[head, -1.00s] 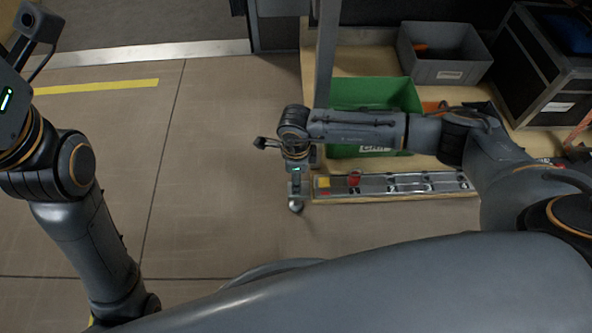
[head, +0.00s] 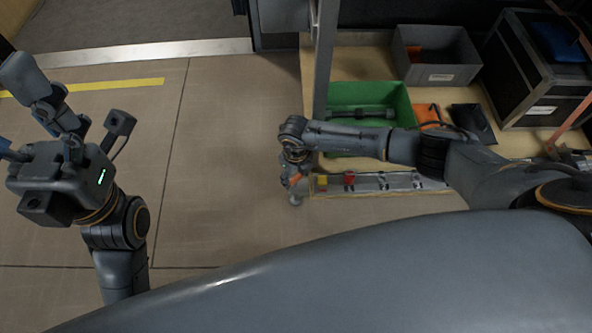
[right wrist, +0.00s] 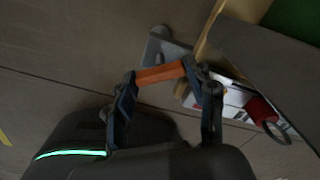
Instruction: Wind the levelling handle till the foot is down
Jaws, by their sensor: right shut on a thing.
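The levelling handle has an orange grip (right wrist: 160,74), which lies between the fingertips of my right gripper (right wrist: 162,78) in the right wrist view. The right gripper is shut on this grip. In the head view my right gripper (head: 296,183) is at the left end of the bench's front edge, and orange shows at it. A grey metal piece (right wrist: 165,46) shows just beyond the grip; I cannot tell whether it belongs to the foot. The foot is not clearly seen. My left gripper is at the far left of the head view, partly cut off, away from the bench; its jaws are unclear.
A wooden bench (head: 470,146) carries a green crate (head: 400,100), a grey bin (head: 438,74) and a black case (head: 545,85). A metal strip with red and yellow parts (head: 395,181) runs along its front. A grey post (head: 324,60) stands nearby. Floor to the left is clear.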

